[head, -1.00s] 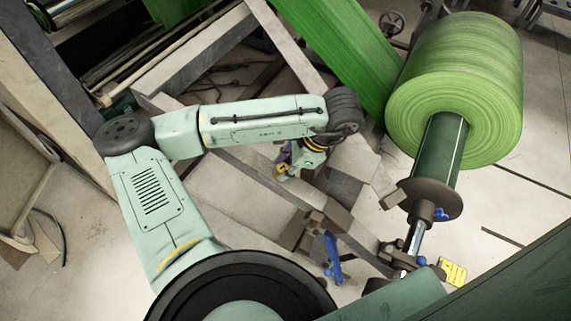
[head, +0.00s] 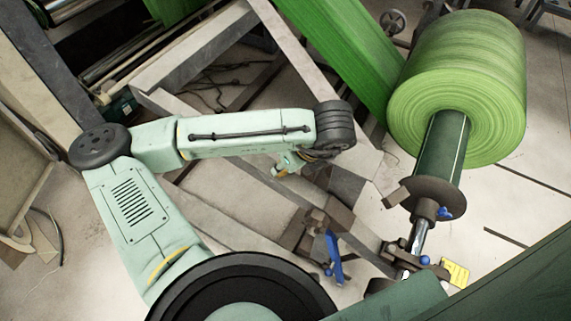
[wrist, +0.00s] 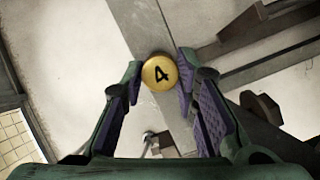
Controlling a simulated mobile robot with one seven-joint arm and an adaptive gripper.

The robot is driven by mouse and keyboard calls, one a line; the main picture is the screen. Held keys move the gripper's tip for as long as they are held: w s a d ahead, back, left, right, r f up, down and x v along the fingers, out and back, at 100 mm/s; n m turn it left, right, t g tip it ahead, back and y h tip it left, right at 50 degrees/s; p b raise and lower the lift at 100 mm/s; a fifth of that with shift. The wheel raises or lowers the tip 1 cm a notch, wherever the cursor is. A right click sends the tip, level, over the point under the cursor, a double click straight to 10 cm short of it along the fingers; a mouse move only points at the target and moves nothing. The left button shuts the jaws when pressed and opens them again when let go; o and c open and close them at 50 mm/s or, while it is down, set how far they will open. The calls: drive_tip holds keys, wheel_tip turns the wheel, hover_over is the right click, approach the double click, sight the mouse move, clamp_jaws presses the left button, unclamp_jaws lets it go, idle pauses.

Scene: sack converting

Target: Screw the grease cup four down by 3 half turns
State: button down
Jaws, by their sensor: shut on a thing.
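The grease cup four (wrist: 158,73) shows in the wrist view as a round yellow cap with a black 4, its figure turned well over to one side. My gripper (wrist: 161,80) has one purple-padded finger on each side of the cap and is shut on it. The cup's lower part is hidden beneath the cap. In the head view my gripper (head: 284,166) is small and low over the grey frame beams, partly covered by my wrist. I cannot make out the 4 there.
A grey beam (wrist: 148,28) runs under the cup. A dark metal bracket (wrist: 253,28) lies to the right in the wrist view. In the head view a large green roll (head: 460,75) on a shaft stands at the right, with a blue-handled clamp (head: 333,258) in front.

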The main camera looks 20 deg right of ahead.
drive_tip(key=m+h, duration=0.1)
drive_tip(key=m, duration=0.3)
drive_tip(key=shift+a+m+b, duration=0.15)
drive_tip(key=shift+m+b, duration=0.15)
drive_tip(key=shift+m, duration=0.1)
drive_tip(key=m+h, duration=0.1)
drive_tip(key=m, duration=0.4)
drive_tip(key=shift+a+r+m, duration=0.1)
drive_tip(key=shift+m, duration=0.2)
drive_tip(key=m+g+h+p, duration=0.1)
drive_tip(key=m, duration=0.4)
drive_tip(key=shift+w+p, duration=0.1)
drive_tip(key=shift+p, duration=0.2)
drive_tip(key=shift+w+a+m+g+p, duration=0.1)
drive_tip(key=shift+m+g+p, duration=0.55)
drive_tip(key=shift+m, duration=1.75)
drive_tip(key=c, duration=1.2)
unclamp_jaws()
drive_tip(key=shift+c, duration=0.2)
